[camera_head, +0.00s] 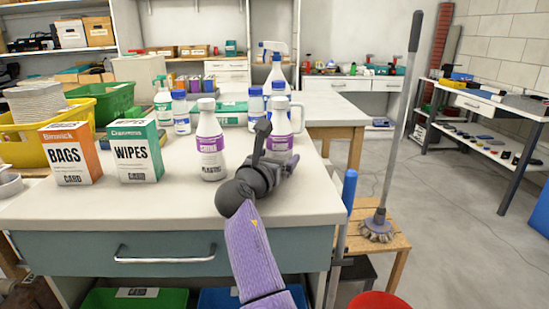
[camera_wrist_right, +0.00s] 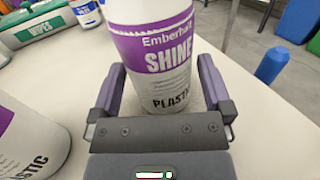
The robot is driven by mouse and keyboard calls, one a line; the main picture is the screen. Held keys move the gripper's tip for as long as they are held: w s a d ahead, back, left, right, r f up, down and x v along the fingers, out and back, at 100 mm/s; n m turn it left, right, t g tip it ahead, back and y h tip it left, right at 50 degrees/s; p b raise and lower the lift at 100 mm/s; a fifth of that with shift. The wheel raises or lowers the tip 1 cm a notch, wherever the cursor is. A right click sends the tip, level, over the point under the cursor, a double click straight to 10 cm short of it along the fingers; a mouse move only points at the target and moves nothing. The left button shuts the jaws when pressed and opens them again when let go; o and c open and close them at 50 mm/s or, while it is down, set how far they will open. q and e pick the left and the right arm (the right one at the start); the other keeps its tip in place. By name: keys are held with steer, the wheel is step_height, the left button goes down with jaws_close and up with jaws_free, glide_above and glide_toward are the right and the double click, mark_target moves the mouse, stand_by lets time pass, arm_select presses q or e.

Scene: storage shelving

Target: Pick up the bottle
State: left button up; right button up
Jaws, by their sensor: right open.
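Two white bottles with purple labels stand upright on the white counter (camera_head: 120,206). The right bottle (camera_head: 280,118) is partly hidden behind my right gripper (camera_head: 275,146) in the head view. In the right wrist view, this bottle (camera_wrist_right: 155,52), labelled "SHINE" and "PLASTIC", stands between the two open fingers of my right gripper (camera_wrist_right: 162,92). One finger is on each side of it; whether either touches is unclear. The other bottle (camera_head: 210,143) stands apart to the left and shows cut off in the wrist view (camera_wrist_right: 30,140). My left gripper is not in view.
A "WIPES" box (camera_head: 138,152) and a "BAGS" box (camera_head: 70,154) stand on the left of the counter. Behind the bottles are a spray bottle (camera_head: 276,72) and smaller bottles (camera_head: 181,112). A mop (camera_head: 400,120) stands right of the counter. The front of the counter is clear.

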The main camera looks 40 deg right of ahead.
steer(key=shift+w+d+f, duration=0.3)
steer(key=shift+w+d, duration=0.05)
steer(key=shift+d, duration=0.3)
steer(key=shift+d+r, duration=0.15)
steer(key=shift+d, duration=0.05)
steer(key=shift+r, duration=0.2)
steer(key=c, duration=1.1)
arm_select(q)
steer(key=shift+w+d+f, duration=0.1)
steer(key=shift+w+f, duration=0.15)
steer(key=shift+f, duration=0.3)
